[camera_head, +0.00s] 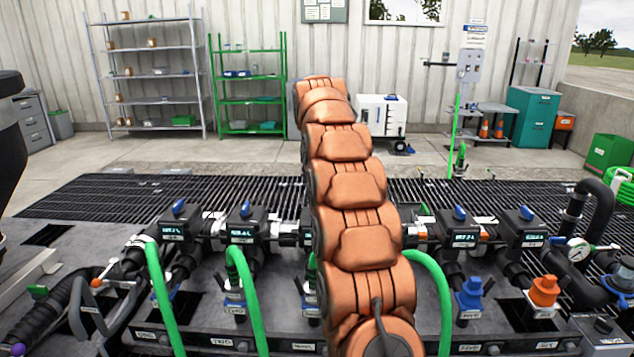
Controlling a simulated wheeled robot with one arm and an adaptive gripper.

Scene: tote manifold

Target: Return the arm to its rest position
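My copper-coloured jointed arm (350,185) rises through the middle of the head view, from the bottom edge to in front of the back wall. It leans slightly left towards its upper end. It passes in front of the pipe manifold and hides the middle part of it. My gripper is not visible, so I cannot tell whether it holds anything. A dark rounded shape (8,140) cuts into the left edge, and I cannot tell what it is.
The manifold bench (210,338) spans the front, with black valves, green hoses (245,295), a blue fitting (470,293), an orange fitting (544,290) and a pressure gauge (578,250). Behind lie dark floor grating (110,195), grey shelving (150,75), green shelving (250,90) and a white cabinet (382,113).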

